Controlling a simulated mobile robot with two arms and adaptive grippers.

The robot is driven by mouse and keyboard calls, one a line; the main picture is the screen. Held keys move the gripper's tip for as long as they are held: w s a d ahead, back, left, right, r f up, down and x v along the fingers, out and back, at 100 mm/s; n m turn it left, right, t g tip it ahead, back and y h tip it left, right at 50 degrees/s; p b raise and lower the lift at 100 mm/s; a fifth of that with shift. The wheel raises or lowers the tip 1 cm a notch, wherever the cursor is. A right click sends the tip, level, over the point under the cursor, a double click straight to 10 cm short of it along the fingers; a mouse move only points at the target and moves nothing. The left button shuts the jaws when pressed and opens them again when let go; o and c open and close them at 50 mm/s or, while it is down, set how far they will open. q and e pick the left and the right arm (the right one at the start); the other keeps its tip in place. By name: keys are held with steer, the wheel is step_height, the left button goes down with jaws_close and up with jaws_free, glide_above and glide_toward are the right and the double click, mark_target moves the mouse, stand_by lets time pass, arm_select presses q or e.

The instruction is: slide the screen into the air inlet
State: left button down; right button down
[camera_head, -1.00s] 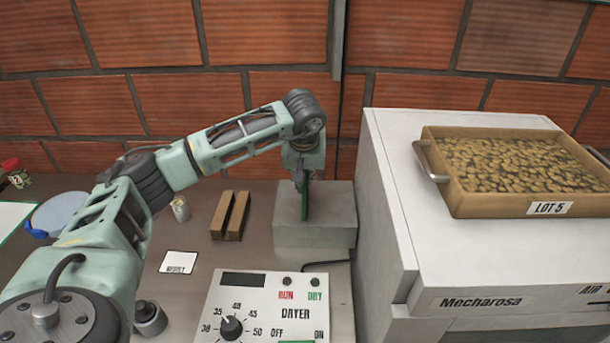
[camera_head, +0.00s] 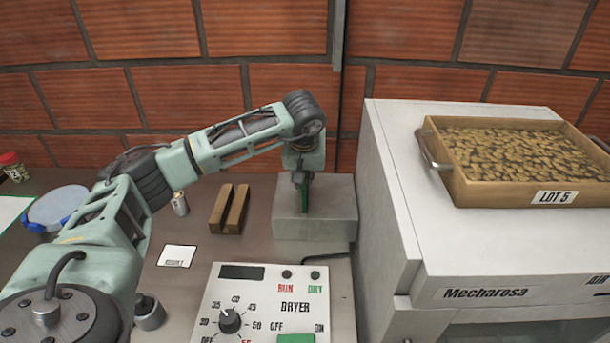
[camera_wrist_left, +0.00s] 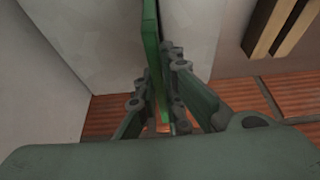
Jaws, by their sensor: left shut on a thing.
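My left gripper (camera_head: 302,182) is shut on a thin green-edged panel, which appears to be the screen (camera_head: 304,198). It holds the panel upright and edge-on, over or at the grey block (camera_head: 340,208); whether they touch is unclear. In the left wrist view the screen (camera_wrist_left: 151,45) stands between the two fingers (camera_wrist_left: 158,105). The white Mecharosa machine (camera_head: 395,190) on the right bears a partly cut-off "AIR" label (camera_head: 596,281) on its front. The inlet opening itself is not clearly visible. My right gripper is not in view.
Two wooden bars (camera_head: 229,208) lie left of the block. A dryer control panel (camera_head: 250,315) is in front. A tray of beans marked LOT 5 (camera_head: 552,197) sits on the machine. A small card (camera_head: 177,256) and a lidded tub (camera_head: 58,207) are to the left.

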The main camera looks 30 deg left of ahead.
arm_select(q)
steer(key=shift+f+b, duration=0.65)
steer(key=shift+f, duration=0.4)
steer(key=c, duration=1.8)
jaws_free()
steer(key=shift+r, duration=0.1)
steer(key=v, duration=1.2)
